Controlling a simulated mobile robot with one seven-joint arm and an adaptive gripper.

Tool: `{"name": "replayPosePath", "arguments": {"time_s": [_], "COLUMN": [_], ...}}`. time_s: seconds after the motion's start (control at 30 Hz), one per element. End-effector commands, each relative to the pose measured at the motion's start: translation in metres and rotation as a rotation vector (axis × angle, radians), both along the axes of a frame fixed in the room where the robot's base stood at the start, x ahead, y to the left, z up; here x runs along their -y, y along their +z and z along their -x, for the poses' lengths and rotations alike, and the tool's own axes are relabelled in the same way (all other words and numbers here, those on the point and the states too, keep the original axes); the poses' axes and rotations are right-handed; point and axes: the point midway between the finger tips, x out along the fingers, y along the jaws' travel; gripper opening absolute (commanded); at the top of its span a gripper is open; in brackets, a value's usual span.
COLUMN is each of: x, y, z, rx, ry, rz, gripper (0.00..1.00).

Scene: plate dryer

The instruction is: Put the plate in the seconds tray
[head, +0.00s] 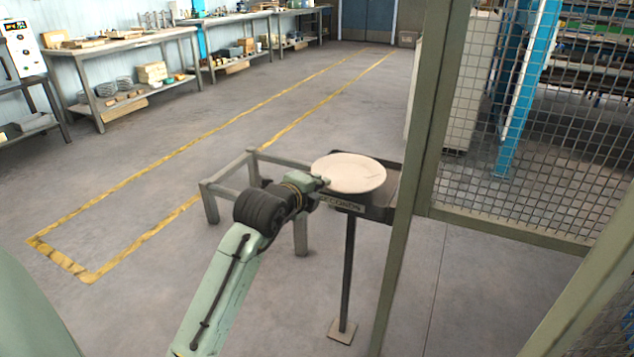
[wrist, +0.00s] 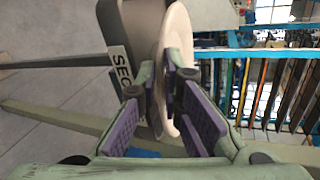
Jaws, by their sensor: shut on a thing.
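The plate (head: 348,173) is round and cream white with a faint dark line on it. In the head view it lies roughly flat over the seconds tray (head: 383,212), a dark tray on a thin post with a lettered label. My gripper (head: 321,182) is at the plate's near left edge. In the wrist view my gripper (wrist: 170,100) has its purple-padded fingers on either side of the plate's rim (wrist: 178,40), shut on it. The tray's label with "SEC" (wrist: 121,68) shows just left of the plate. Whether the plate touches the tray is unclear.
A low metal frame (head: 252,156) stands left of the tray. A green-grey post (head: 420,150) and mesh fence (head: 540,150) stand close on the right. Workbenches (head: 125,45) line the far left wall. The floor between the yellow lines is clear.

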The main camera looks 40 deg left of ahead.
Motion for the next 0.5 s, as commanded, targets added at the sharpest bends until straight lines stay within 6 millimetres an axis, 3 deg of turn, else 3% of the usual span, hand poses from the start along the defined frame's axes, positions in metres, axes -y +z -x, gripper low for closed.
{"name": "replayPosePath", "arguments": {"time_s": [0.5], "x": [-0.0001], "y": [-0.0061], "z": [0.0001], "rx": [0.005], "ry": [0.0], "rz": [-0.002], "gripper": [0.0]}}
